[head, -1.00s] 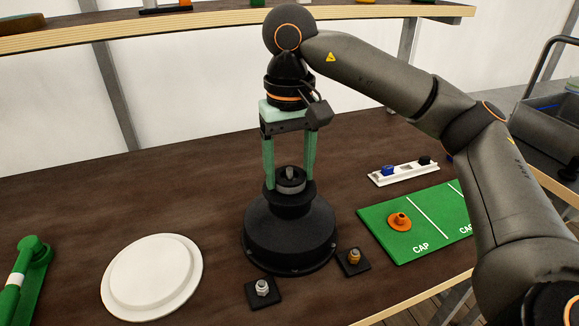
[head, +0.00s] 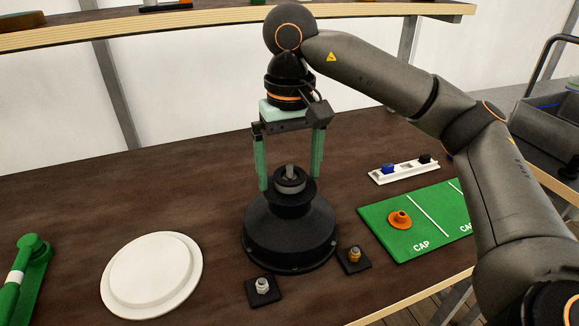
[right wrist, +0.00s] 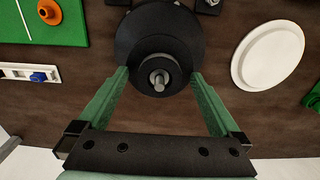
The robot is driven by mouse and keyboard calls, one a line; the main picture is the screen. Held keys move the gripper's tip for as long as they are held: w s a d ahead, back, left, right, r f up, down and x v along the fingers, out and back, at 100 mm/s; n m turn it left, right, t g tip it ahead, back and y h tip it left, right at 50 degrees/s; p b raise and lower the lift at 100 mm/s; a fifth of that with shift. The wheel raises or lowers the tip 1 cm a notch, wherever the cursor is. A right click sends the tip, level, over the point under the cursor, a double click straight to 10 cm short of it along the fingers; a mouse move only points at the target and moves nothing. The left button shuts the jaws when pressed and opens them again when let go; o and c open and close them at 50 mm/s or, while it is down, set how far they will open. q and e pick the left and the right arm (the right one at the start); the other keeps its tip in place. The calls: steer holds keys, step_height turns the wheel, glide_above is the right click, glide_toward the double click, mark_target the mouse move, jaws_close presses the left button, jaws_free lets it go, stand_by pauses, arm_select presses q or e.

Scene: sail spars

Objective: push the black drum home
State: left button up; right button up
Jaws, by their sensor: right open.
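The black drum (head: 290,228) stands upright near the middle of the table. Its wide flared body narrows to a black collar with a grey ring and a metal shaft (head: 290,171) rising from the centre. I cannot tell where the drum ends and any base under it begins, or whether there is a gap. My right gripper (head: 290,183) is open above it, pointing down, with its green fingers on either side of the top and apart from it. The right wrist view shows the drum (right wrist: 160,32) and shaft between the spread fingertips (right wrist: 160,74). My left gripper is not in view.
A white round disc (head: 152,275) lies left of the drum. Two small black plates with a silver nut (head: 262,286) and a brass nut (head: 355,254) sit in front. A green mat (head: 430,222) with an orange cap and a white tray (head: 404,170) lie right.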

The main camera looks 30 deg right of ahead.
steer(key=shift+f, duration=0.15)
step_height(320, 180, up, 8)
steer(key=p, duration=0.3)
steer(key=shift+f, duration=0.25)
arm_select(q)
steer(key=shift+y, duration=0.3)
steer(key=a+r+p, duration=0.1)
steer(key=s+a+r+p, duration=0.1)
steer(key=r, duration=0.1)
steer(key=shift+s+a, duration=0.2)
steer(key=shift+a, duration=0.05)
arm_select(e)
step_height(320, 180, up, 5)
steer(key=shift+r, duration=0.15)
steer(key=shift+s, duration=0.1)
